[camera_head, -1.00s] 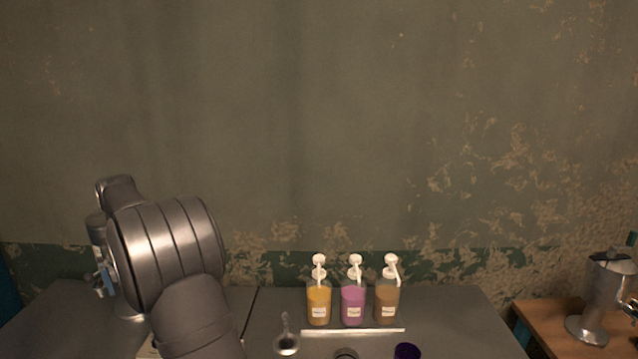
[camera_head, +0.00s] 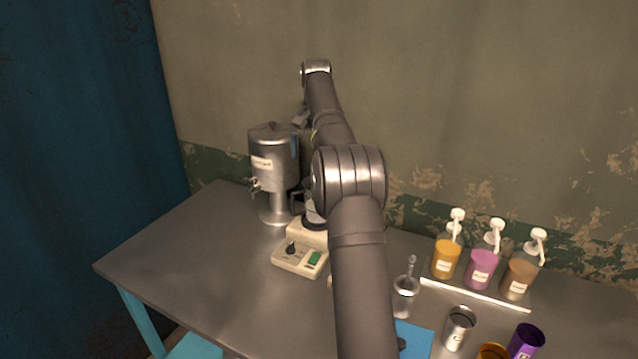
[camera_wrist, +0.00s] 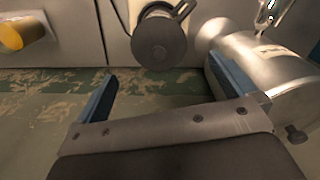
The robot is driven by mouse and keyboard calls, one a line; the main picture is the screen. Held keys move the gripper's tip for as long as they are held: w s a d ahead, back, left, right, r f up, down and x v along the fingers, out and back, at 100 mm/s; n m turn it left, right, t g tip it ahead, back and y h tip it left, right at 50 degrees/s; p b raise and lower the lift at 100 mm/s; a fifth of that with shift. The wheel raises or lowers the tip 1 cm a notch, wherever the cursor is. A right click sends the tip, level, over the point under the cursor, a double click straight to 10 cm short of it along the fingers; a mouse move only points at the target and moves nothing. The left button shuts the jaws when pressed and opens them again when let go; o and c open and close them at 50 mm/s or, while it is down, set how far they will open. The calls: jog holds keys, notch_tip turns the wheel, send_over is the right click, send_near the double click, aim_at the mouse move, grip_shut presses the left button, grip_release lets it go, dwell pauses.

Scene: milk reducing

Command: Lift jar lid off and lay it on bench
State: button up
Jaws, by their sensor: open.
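The jar stands on a cream appliance base (camera_head: 298,256) with a black knob and green switch. In the head view, my arm hides most of the jar. In the wrist view, its round dark lid (camera_wrist: 158,40) shows from above, with a handle loop beside it. My gripper (camera_wrist: 168,88) has two blue fingers spread wide and nothing between them. The lid lies beyond the fingertips, roughly between them in the picture, and apart from them. The fingers are hidden or too small to make out in the head view.
A steel dispenser (camera_head: 275,170) stands close beside the jar; it also fills the right of the wrist view (camera_wrist: 262,72). Pump bottles (camera_head: 482,268), a steel cup (camera_head: 459,328) and a purple cup (camera_head: 525,341) stand right. The bench (camera_head: 190,265) is clear at the left.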

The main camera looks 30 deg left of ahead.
jog(key=shift+w+d+f, duration=0.15)
jog(key=shift+f, duration=0.2)
notch_tip(320, 180, down, 7)
jog(key=shift+r, duration=0.2)
jog(key=c, duration=0.9)
